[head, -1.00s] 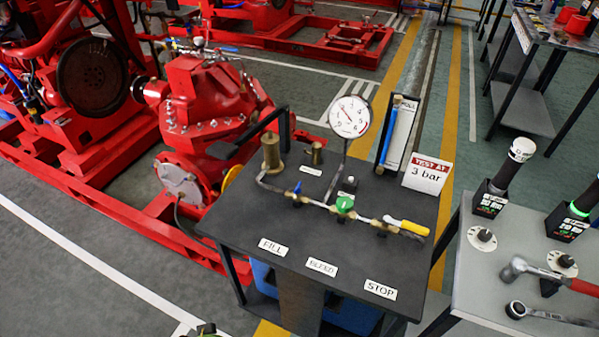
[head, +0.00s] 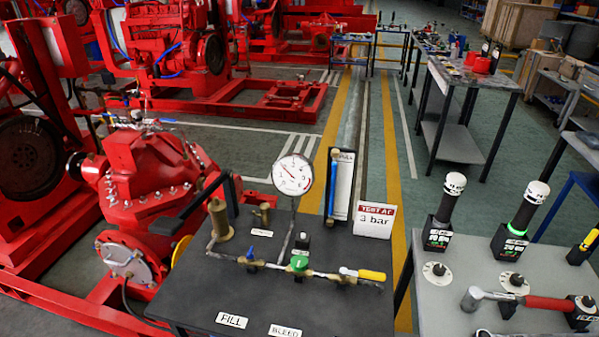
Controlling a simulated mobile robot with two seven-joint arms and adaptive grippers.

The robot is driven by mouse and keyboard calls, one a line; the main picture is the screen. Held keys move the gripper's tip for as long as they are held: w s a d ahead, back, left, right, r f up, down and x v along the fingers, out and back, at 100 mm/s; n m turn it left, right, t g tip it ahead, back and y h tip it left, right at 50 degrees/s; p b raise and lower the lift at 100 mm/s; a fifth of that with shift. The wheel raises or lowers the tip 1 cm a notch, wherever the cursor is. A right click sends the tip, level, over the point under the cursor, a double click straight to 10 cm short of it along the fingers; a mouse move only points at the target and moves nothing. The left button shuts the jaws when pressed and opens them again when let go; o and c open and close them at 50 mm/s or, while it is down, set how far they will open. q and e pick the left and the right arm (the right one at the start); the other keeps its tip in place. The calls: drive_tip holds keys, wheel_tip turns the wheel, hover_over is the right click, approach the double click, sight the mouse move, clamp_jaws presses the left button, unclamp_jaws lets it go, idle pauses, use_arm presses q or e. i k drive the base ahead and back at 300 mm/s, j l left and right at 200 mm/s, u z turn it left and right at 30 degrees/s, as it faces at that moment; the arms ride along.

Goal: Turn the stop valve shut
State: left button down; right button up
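The stop valve has a yellow lever (head: 371,275) at the right end of the brass pipe run on the dark test bench (head: 270,302). The lever lies roughly along the pipe, pointing right. A green-handled valve (head: 299,262) sits mid-pipe and a blue-handled valve (head: 250,254) sits to its left. A white round pressure gauge (head: 293,175) stands above the pipe. The FILL label (head: 231,320) and BLEED label (head: 285,331) show at the bottom. The STOP label is out of frame. Neither of my grippers is in view.
A "TEST AT 3 bar" card (head: 375,220) and a blue sight tube (head: 333,184) stand behind the pipe. A black bent handle (head: 205,205) rises at the bench's left. A grey table (head: 450,310) with tools stands right. A red pump (head: 140,180) stands left.

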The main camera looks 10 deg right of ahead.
sight(343, 271)
drive_tip(key=k+j+z, duration=0.1)
drive_tip(key=z, duration=0.3)
drive_tip(key=k+z, duration=0.15)
drive_tip(key=z, duration=0.2)
drive_tip(key=k+z, duration=0.1)
drive_tip(key=z, duration=0.3)
